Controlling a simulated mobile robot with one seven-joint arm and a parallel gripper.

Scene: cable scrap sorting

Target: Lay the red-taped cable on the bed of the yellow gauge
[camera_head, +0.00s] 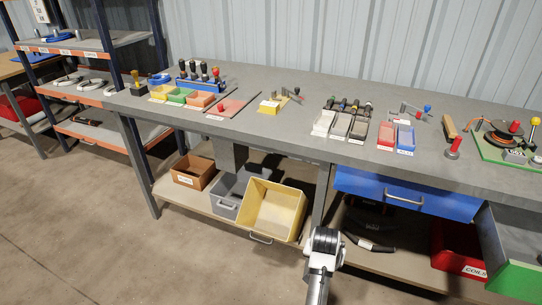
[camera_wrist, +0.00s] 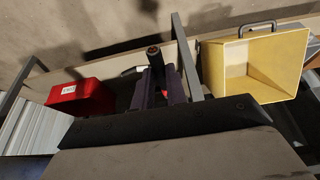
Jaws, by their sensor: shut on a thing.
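My gripper (camera_wrist: 165,82) shows in the wrist view, with two dark fingers shut on a thick black cable. This is the red-taped cable (camera_wrist: 154,58). In the head view my arm rises at bottom centre, in front of the bench; I cannot make out the fingers or held cable there. The yellow gauge (camera_head: 268,106) appears to be the small yellow block with a white label on the bench top, left of centre. Its bed is too small to make out.
A yellow bin (camera_head: 272,209) and a red bin (camera_head: 458,255) stand on the lower shelf; the wrist view also shows the yellow bin (camera_wrist: 235,92) and red bin (camera_wrist: 82,102). A blue drawer (camera_head: 408,194) is under the bench. Small trays (camera_head: 338,127) stand right of the gauge.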

